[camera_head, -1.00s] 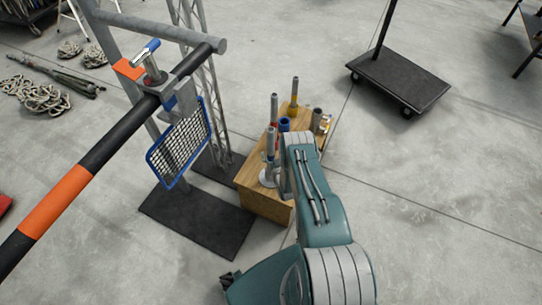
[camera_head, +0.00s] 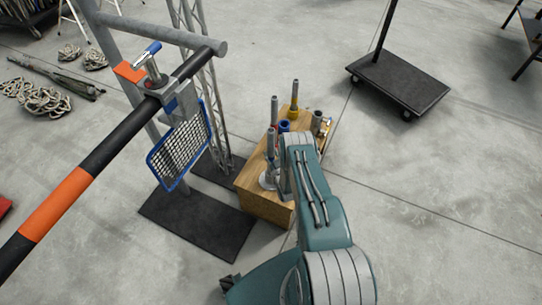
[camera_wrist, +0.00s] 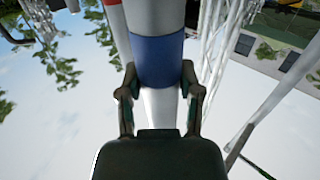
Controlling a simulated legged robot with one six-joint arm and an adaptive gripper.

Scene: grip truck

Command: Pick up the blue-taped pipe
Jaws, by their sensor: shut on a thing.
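In the wrist view, a pale pipe with a wide blue tape band (camera_wrist: 157,62) runs between the fingers of my gripper (camera_wrist: 160,92). The two fingers close on its sides at the lower edge of the band. In the head view my teal arm hides my gripper and its hold. There, a grey pipe (camera_head: 270,145) rises from a round pale base on the wooden box (camera_head: 262,206), just left of my arm. I cannot tell in that view whether it is the held pipe. A short blue piece (camera_head: 284,126) shows behind it.
A red-banded pipe (camera_head: 274,110), a yellow-banded pipe (camera_head: 294,97) and a short grey cylinder (camera_head: 317,120) stand on the box. A metal frame with a mesh panel (camera_head: 180,145) is at the left. A black trolley (camera_head: 405,82) is at the back right.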

